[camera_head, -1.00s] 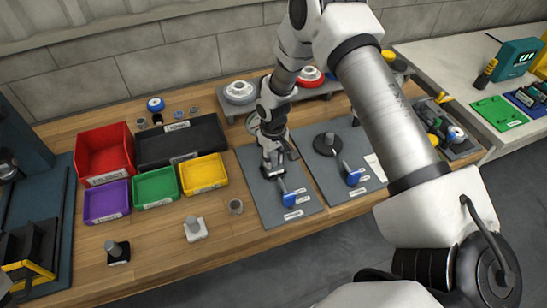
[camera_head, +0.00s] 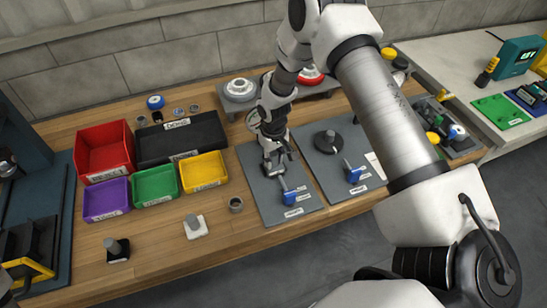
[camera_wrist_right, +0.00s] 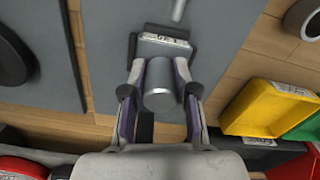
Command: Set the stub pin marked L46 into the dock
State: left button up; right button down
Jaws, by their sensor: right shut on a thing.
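My right gripper (camera_head: 273,170) is low over the left grey mat (camera_head: 255,203), beside a blue-handled clamp (camera_head: 291,198). In the right wrist view my fingers (camera_wrist_right: 160,88) are shut on a grey cylindrical stub pin (camera_wrist_right: 164,92). The pin is right at a grey block with a pale label (camera_wrist_right: 162,42) on the mat, which looks like the dock. I cannot tell whether the pin touches it or is seated in it. No marking L46 is legible. My left gripper is not in view.
A red bin (camera_head: 104,145), a purple bin (camera_head: 105,212), a green bin (camera_head: 155,187), a yellow bin (camera_head: 203,172) and a black tray (camera_head: 182,139) stand left. Loose pins on a white base (camera_head: 194,227) and a black base (camera_head: 116,250) stand in front. A second mat (camera_head: 325,172) lies right.

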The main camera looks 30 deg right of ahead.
dwell(0.5)
jog(key=shift+f, duration=0.1)
jog(key=c, duration=0.8)
grip_release()
notch_tip(320, 180, up, 12)
jog(key=shift+r, duration=0.1)
